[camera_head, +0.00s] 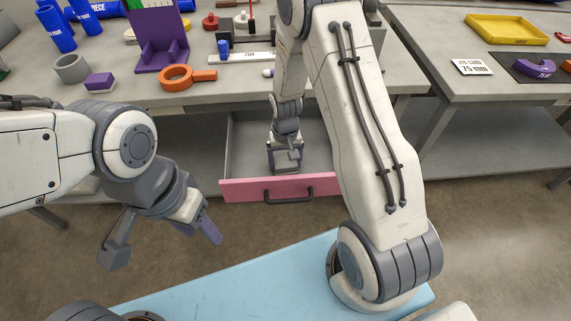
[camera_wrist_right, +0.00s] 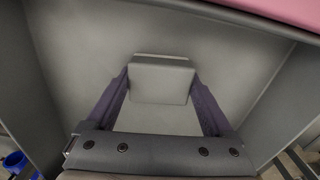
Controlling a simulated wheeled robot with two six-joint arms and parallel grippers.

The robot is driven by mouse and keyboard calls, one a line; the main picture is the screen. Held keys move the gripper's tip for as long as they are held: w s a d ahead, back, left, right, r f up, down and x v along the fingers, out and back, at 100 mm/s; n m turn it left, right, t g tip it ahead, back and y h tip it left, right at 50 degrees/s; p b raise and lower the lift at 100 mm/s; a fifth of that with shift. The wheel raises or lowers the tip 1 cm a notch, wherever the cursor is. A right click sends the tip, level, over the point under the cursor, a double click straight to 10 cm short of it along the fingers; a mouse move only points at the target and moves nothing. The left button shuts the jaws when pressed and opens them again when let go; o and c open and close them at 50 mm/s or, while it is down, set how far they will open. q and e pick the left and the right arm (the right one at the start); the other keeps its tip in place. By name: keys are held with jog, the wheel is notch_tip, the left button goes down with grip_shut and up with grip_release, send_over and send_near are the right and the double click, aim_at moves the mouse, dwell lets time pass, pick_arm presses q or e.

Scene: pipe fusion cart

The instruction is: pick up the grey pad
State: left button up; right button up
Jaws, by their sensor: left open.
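The grey pad (camera_wrist_right: 160,82) is a small block with a flat face, seen between the two fingers of my right gripper (camera_wrist_right: 161,76) in the right wrist view. The fingers lie against its left and right sides. In the head view my right gripper (camera_head: 286,162) reaches down into the open drawer (camera_head: 245,145), which has a pink front. The pad is partly hidden there by the gripper. I cannot tell whether the pad rests on the drawer floor. My left gripper (camera_head: 162,248) is open and empty, left of the drawer and in front of the bench.
The drawer's pink front (camera_head: 235,190) and side walls stand close around my right gripper. On the bench above are an orange ring tool (camera_head: 176,78), a purple stand (camera_head: 160,45), a grey ring (camera_head: 72,68) and blue pipes (camera_head: 57,30). A yellow tray (camera_head: 505,30) stands on the right bench.

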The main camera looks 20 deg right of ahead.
aim_at(285, 161)
jog(key=shift+c, duration=1.4)
jog(key=shift+r, duration=5)
